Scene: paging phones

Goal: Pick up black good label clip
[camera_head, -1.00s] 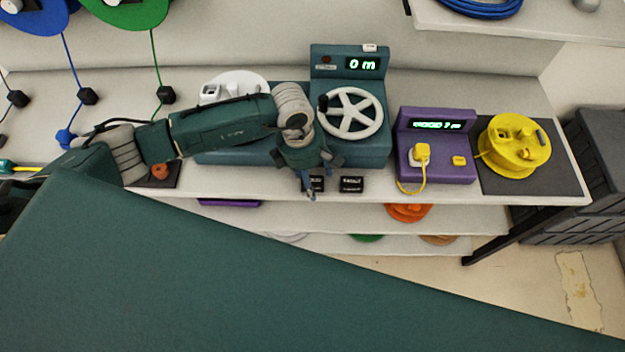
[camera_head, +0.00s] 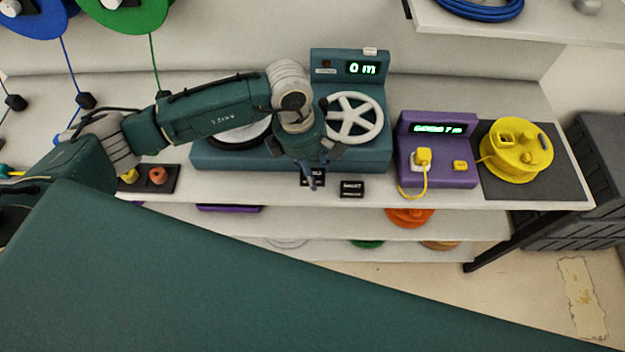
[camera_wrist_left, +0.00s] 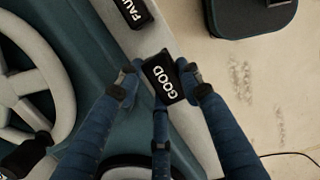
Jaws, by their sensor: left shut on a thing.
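The black GOOD label clip (camera_wrist_left: 162,82) is a small dark block with white lettering, seen between my left gripper's blue fingers (camera_wrist_left: 158,92) in the left wrist view. The fingers are shut on its two sides. In the head view my left gripper (camera_head: 310,178) points down at the front edge of the bench, with the clip (camera_head: 318,177) partly hidden behind the fingers. The similar black FAULT clip (camera_head: 352,189) lies just to the right, apart from the gripper; it shows in the left wrist view (camera_wrist_left: 132,10) too. My right gripper is not in view.
A teal measuring machine with a white handwheel (camera_head: 355,118) stands close behind the gripper. A purple meter (camera_head: 437,150) and a yellow reel (camera_head: 516,151) are to the right. A dark tray (camera_head: 146,180) with small coloured pieces is at left. Lower shelves lie below the front edge.

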